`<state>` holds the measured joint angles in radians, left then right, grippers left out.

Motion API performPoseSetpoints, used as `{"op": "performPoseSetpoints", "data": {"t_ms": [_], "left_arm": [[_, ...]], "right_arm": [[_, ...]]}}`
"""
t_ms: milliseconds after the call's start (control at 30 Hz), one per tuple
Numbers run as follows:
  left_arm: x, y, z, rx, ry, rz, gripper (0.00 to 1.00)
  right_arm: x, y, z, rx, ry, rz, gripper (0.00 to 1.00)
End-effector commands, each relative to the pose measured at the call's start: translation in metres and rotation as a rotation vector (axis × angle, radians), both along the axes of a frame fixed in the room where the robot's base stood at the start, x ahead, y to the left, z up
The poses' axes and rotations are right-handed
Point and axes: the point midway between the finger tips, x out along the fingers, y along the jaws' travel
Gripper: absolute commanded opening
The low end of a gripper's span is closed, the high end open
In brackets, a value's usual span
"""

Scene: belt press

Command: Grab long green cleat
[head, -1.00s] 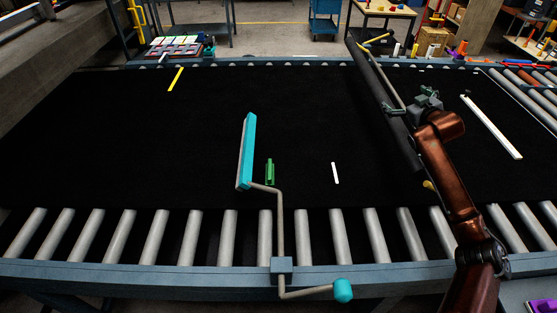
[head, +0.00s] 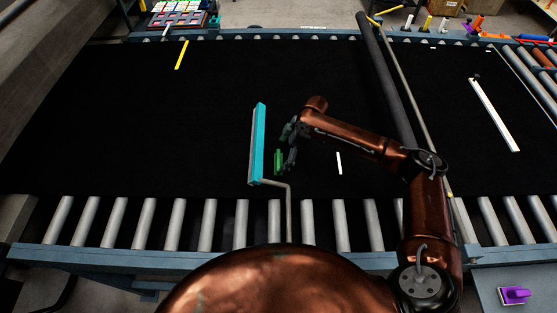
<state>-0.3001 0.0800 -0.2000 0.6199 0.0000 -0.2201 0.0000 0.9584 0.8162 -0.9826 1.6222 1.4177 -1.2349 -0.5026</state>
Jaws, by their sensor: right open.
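The green cleat (head: 278,161) lies on the black belt (head: 130,130), just right of the teal bar (head: 258,145). It is a short upright-looking piece in the picture, partly close behind my gripper's fingers. My right gripper (head: 288,146) is open at the cleat's upper right, with its fingers pointing down toward the belt. I cannot tell if a finger touches the cleat. My left gripper is out of view.
The teal bar with its crank rod (head: 288,210) stands close left of the cleat. A short white strip (head: 339,163) lies to the right, a long white strip (head: 494,114) farther right, and a yellow strip (head: 181,55) at the back left. Rollers (head: 178,222) line the front.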

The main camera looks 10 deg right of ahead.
Motion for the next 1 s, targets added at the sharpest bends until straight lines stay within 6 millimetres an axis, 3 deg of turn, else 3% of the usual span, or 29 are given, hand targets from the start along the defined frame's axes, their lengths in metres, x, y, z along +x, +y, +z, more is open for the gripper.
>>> {"op": "performPoseSetpoints", "data": {"t_ms": [333, 667, 1000], "left_arm": [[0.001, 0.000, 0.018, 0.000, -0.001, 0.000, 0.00], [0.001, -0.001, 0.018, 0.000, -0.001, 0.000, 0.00], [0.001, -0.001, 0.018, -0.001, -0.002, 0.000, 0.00]], "right_arm": [[0.006, 0.013, -0.041, 0.000, -0.001, -0.004, 1.00], [0.007, 0.014, -0.049, 0.000, -0.003, -0.007, 0.99], [0.007, 0.013, -0.048, 0.001, -0.002, -0.007, 0.76]]}}
